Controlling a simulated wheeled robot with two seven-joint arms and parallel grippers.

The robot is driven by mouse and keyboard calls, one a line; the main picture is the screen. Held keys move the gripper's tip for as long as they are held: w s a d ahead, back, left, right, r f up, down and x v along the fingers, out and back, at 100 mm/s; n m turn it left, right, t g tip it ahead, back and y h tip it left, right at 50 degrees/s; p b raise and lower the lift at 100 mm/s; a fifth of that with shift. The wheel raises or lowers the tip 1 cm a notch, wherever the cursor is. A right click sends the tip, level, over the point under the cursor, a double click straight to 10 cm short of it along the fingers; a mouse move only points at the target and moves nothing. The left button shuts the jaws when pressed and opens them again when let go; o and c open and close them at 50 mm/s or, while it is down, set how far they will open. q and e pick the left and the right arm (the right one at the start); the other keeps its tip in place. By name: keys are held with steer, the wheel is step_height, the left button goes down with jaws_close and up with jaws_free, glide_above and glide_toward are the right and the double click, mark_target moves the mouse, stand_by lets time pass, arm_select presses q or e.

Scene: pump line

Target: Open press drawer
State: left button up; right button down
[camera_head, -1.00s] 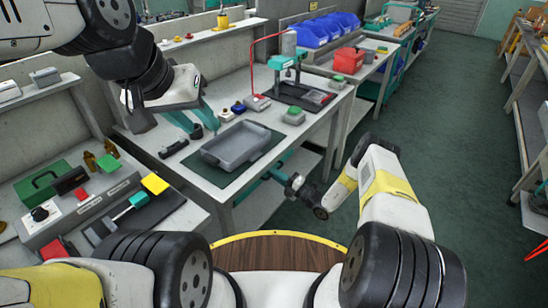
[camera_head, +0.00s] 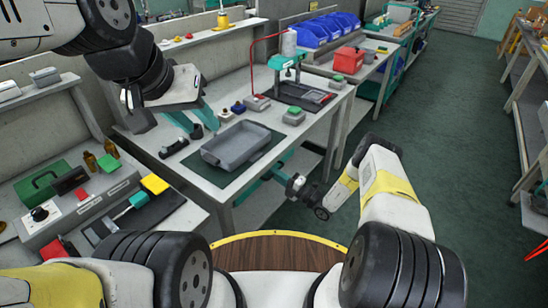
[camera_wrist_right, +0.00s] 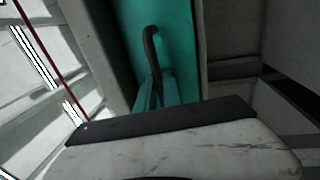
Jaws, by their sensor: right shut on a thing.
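The teal drawer front (camera_wrist_right: 180,45) shows in the right wrist view, with a dark curved handle (camera_wrist_right: 151,45) standing out from it. In the head view the drawer is mostly hidden under the bench top. My right gripper (camera_wrist_right: 152,92) has its teal fingers at the lower part of the handle and is shut on it. In the head view this gripper (camera_head: 250,191) is low beside the bench's front edge. My left gripper (camera_head: 204,120) is over the bench with its teal fingers apart, beside a small black part (camera_head: 197,131). It holds nothing that I can see.
A grey tray (camera_head: 235,147) lies on a dark green mat on the bench (camera_head: 222,185). The press (camera_head: 289,62) stands behind it, near small button boxes. A lower station with tools (camera_head: 100,200) is at the left. Open green floor (camera_head: 455,130) lies to the right.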

steer(key=r+v, duration=0.2)
steer(key=v, duration=1)
steer(key=r+v, duration=0.2)
steer(key=v, duration=1)
steer(key=shift+s+d+r, duration=0.25)
steer(key=shift+s+d, duration=0.1)
steer(key=shift+d, duration=0.1)
steer(key=c, duration=1.8)
jaws_free()
steer(key=shift+o, duration=0.2)
steer(key=v, duration=0.7)
steer(key=shift+s+d, duration=0.25)
steer(key=shift+d, duration=0.05)
